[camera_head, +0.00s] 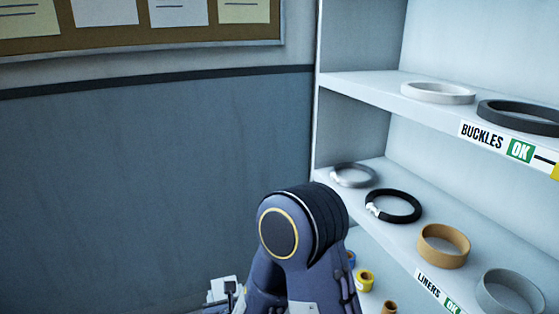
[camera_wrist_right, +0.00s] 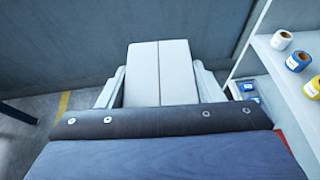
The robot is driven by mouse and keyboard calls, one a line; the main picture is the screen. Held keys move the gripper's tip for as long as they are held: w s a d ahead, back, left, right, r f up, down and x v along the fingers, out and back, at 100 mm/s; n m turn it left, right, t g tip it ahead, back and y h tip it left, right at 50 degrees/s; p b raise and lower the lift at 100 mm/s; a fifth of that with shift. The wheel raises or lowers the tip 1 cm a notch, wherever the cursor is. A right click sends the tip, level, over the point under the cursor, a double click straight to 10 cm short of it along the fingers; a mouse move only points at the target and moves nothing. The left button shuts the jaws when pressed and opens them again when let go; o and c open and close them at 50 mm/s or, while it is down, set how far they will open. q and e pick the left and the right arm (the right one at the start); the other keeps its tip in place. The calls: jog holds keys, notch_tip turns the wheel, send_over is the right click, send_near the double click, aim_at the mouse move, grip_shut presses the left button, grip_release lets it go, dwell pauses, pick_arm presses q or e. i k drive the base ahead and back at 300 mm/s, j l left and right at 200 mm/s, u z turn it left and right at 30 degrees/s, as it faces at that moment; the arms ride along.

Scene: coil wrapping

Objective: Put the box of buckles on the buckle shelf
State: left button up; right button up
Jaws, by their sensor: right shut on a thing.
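In the right wrist view, a pale grey-white box (camera_wrist_right: 142,75) with a seam down its middle sits between the fingers of my right gripper (camera_wrist_right: 160,88), which is shut on it. The box is held in front of the wall, apart from the shelves. Its contents do not show. In the head view, my right arm rises at the bottom centre, and the box cannot be made out clearly. The buckle shelf (camera_head: 355,84) is the upper board at the right, with a label (camera_head: 490,142) reading "BUCKLES OK". My left gripper is not in view.
A white ring (camera_head: 437,93) and a dark ring (camera_head: 520,117) lie on the buckle shelf. Below, a board labelled "LINERS OK" holds several rings, including a tan one (camera_head: 443,246). Small rolls (camera_wrist_right: 298,61) stand lower. A noticeboard (camera_head: 150,38) hangs on the left wall.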

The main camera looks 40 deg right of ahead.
aim_at(344, 76)
jog(key=i+z, duration=0.15)
jog(key=i, duration=0.45)
jog(key=i+j+z, duration=0.15)
jog(key=i, duration=0.4)
jog(key=i+j+z, duration=0.2)
jog(key=i, duration=0.35)
